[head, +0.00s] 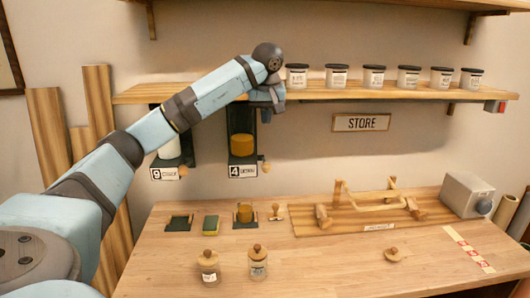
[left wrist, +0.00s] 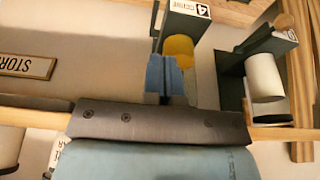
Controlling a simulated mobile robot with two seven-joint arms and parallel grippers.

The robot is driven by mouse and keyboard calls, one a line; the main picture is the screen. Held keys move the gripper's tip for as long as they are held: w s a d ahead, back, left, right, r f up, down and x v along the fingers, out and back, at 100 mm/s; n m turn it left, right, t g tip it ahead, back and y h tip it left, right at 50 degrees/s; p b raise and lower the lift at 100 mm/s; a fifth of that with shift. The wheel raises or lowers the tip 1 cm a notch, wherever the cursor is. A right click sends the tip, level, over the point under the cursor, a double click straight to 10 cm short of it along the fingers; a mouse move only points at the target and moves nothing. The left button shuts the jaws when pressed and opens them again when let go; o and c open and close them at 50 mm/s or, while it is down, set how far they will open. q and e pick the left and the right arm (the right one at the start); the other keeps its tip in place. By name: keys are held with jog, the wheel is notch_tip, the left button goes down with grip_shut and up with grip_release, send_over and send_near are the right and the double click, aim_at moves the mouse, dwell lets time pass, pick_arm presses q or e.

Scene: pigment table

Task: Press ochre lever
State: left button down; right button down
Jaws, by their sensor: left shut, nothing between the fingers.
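The ochre dispenser (head: 243,147) hangs under the wall shelf, with an ochre cylinder in a dark frame and a label reading 4 (head: 242,171). A small wooden knob (head: 266,168), seemingly its lever end, sticks out at its lower right. My left gripper (head: 267,114) is shut and empty, at the shelf edge above and right of the dispenser. It stands above the knob and apart from it. In the left wrist view, turned upside down, the blue fingers (left wrist: 165,78) are in front of the ochre cylinder (left wrist: 179,50); the knob is not clear there. My right gripper is out of view.
A white dispenser (head: 168,145) hangs left of the ochre one. Several lidded jars (head: 335,78) line the shelf (head: 210,92).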

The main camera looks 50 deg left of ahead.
aim_at(265, 164)
pick_arm(q)
jog(key=x, duration=0.4)
jog(key=p+x, duration=0.1)
jog(key=x, duration=0.3)
jog(key=p+x, duration=0.1)
jog(key=x, duration=0.3)
jog(key=shift+s+d+f, duration=0.2)
jog(key=shift+d+f, duration=0.05)
jog(key=shift+f, duration=0.8)
jog(key=shift+f, duration=0.15)
jog(key=shift+s+d+f+t+y+b, duration=0.15)
jog(key=shift+f+t+y+b, duration=0.1)
jog(key=shift+f+b, duration=0.15)
jog(key=shift+s+d+f+t+y+b, duration=0.15)
jog(key=shift+d+f+y+b, duration=0.1)
jog(key=shift+f+b, duration=0.15)
notch_tip(265, 164, down, 7)
jog(key=b, duration=0.2)
jog(key=shift+s+d+r+b, duration=0.15)
jog(key=shift+s+d+b, duration=0.2)
jog(key=shift+d, duration=0.1)
